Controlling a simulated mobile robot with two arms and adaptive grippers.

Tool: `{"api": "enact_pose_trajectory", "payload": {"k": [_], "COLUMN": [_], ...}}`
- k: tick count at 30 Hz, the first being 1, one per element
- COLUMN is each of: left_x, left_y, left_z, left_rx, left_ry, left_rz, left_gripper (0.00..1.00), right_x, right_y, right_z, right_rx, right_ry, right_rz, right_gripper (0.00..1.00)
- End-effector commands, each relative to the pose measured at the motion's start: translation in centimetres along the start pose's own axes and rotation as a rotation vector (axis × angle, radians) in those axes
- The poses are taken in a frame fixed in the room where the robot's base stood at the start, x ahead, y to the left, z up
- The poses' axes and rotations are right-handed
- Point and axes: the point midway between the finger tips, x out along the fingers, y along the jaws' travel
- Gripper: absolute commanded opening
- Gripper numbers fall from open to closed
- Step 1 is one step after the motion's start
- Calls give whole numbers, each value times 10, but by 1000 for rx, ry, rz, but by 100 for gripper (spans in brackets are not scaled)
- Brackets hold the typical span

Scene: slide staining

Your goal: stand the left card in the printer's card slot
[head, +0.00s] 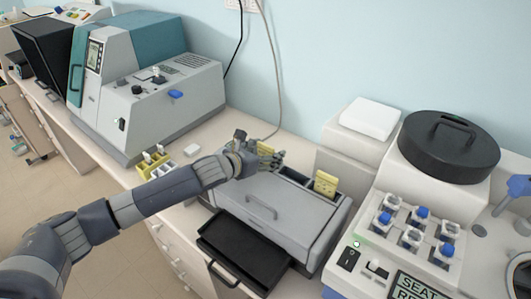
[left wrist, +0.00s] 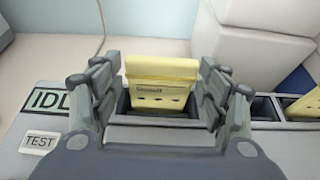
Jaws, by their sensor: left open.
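A yellow card (left wrist: 160,85) stands upright in a dark slot in the top of the grey printer (head: 265,208). It shows between the two fingers of my left gripper (left wrist: 160,95), which are open on either side of it with a gap. In the head view the same card (head: 267,149) is partly hidden by my left gripper (head: 262,157), at the printer's back left. A second yellow card (head: 325,183) stands in a slot farther right; its edge shows in the left wrist view (left wrist: 307,105). My right gripper is not seen.
A black tray (head: 243,250) juts from the printer's front. A large grey and teal machine (head: 150,90) stands left. A yellow rack (head: 150,160) and small white block (head: 192,150) lie nearby. A machine with a black lid (head: 450,145) stands right.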

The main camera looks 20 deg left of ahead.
Motion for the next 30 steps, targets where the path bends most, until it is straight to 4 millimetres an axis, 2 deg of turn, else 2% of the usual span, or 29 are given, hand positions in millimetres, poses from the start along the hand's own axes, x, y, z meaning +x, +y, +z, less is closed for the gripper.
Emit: {"api": "enact_pose_trajectory", "payload": {"k": [8, 24, 30], "left_x": [-9, -92, -113], "left_y": [1, 1, 1], "left_z": [2, 1, 2], "left_rx": [2, 4, 2], "left_ry": [-1, 0, 0], "left_rz": [0, 1, 1], "left_gripper": [69, 69, 69], "right_x": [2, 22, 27], "right_y": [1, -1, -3], "right_z": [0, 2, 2], "right_rx": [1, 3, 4], "right_ry": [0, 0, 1], "right_rz": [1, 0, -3], "right_gripper": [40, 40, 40]}}
